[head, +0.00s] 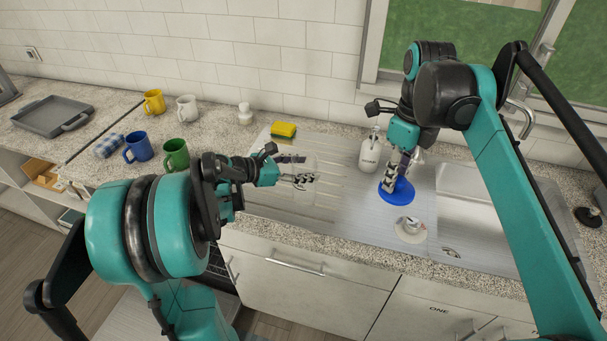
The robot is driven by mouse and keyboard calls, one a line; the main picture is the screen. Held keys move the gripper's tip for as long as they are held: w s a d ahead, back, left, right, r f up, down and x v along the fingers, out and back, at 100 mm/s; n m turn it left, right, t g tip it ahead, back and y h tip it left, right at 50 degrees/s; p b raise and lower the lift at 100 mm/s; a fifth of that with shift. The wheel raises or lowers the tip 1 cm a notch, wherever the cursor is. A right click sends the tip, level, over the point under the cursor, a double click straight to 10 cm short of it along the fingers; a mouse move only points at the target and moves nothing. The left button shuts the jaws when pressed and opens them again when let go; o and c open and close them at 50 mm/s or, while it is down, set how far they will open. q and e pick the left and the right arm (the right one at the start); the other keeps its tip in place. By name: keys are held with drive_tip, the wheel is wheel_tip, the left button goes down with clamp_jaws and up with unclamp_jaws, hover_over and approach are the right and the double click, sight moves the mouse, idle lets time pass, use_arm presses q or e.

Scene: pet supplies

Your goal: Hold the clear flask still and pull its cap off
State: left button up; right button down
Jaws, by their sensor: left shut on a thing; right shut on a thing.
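The clear flask (312,163) shows only as a faint see-through outline over the ribbed drainboard, and its edges are hard to make out. My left gripper (305,181) comes in from the left, low over the drainboard, and is shut on the flask. My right gripper (389,187) points down at the right of the drainboard, apart from the left one. It is shut on a wide, round blue piece (404,194), which looks like the cap. The blue piece is partly hidden by the fingers, and I see no contact between it and the flask.
A white soap bottle (369,153) stands close left of my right gripper. A yellow-green sponge (284,130) lies behind my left gripper. A small round white item (410,230) sits in front. Several mugs, including a green one (175,154), stand left. The sink (480,210) is right.

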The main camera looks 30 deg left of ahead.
use_arm(q)
drive_tip(key=shift+w+f, duration=0.1)
drive_tip(key=shift+f, duration=0.65)
drive_tip(key=shift+f, duration=0.1)
drive_tip(key=o, duration=1.8)
